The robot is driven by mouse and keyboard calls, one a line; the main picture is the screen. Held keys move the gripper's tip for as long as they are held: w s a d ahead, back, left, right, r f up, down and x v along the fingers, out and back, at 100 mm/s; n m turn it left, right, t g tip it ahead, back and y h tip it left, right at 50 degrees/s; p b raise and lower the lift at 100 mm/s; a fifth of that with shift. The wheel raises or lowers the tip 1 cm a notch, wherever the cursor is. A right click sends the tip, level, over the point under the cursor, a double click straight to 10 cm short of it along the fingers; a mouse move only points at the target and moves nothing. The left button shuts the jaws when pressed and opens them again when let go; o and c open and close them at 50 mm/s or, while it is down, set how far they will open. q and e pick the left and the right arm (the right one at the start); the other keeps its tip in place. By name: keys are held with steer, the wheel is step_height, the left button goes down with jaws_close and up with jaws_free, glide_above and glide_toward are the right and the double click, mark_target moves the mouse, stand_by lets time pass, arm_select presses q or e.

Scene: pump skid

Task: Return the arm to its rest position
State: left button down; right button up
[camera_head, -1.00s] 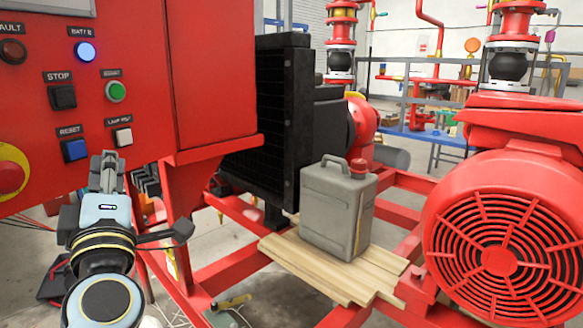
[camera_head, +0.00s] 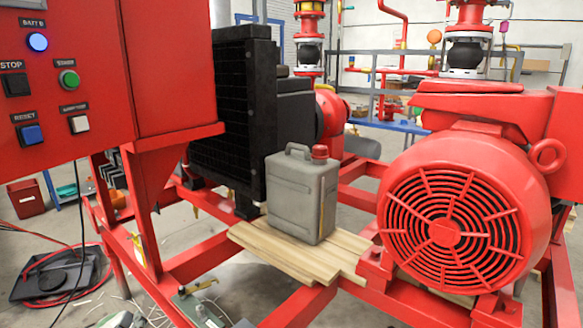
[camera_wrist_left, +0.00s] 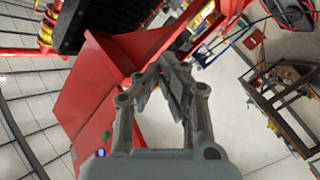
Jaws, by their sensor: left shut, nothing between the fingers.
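My left gripper (camera_wrist_left: 168,84) shows in the left wrist view with its fingertips together and nothing between them. It hangs in front of the red control cabinet (camera_wrist_left: 92,100), apart from it as far as I can tell. In the head view the left gripper does not clearly show. The control cabinet (camera_head: 165,75) fills the upper left there, with a lit blue lamp (camera_head: 38,42), a green button (camera_head: 69,79), a black STOP switch (camera_head: 15,84), a blue RESET button (camera_head: 30,134) and a white button (camera_head: 79,124). My right gripper is in neither view.
A grey jerrycan (camera_head: 302,195) with a red cap stands on wooden planks (camera_head: 280,250) across the red frame. A red motor (camera_head: 465,215) with a fan grille stands at right, a black radiator (camera_head: 225,120) behind. A hose and black pad (camera_head: 55,280) lie on the floor at left.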

arm_select(q)
steer(key=s+f+m+g+h, duration=0.25)
steer(key=s+f, duration=0.55)
steer(key=f, duration=0.4)
steer(key=s+f+m+g+h, duration=0.1)
steer(key=s+f+m+g, duration=0.3)
steer(key=s+f, duration=0.7)
steer(key=s+a+f+m+g, duration=0.1)
steer(key=s+f+g, duration=0.2)
steer(key=s+f, duration=0.2)
steer(key=s+a+f+m+g+b, duration=0.1)
steer(key=s+f+g, duration=0.2)
steer(key=s, duration=0.9)
steer(key=s+a+f+m+g, duration=0.2)
steer(key=s+f+g, duration=0.1)
steer(key=s+f, duration=0.4)
steer(key=shift+s+y, duration=0.35)
steer(key=shift+s, duration=0.75)
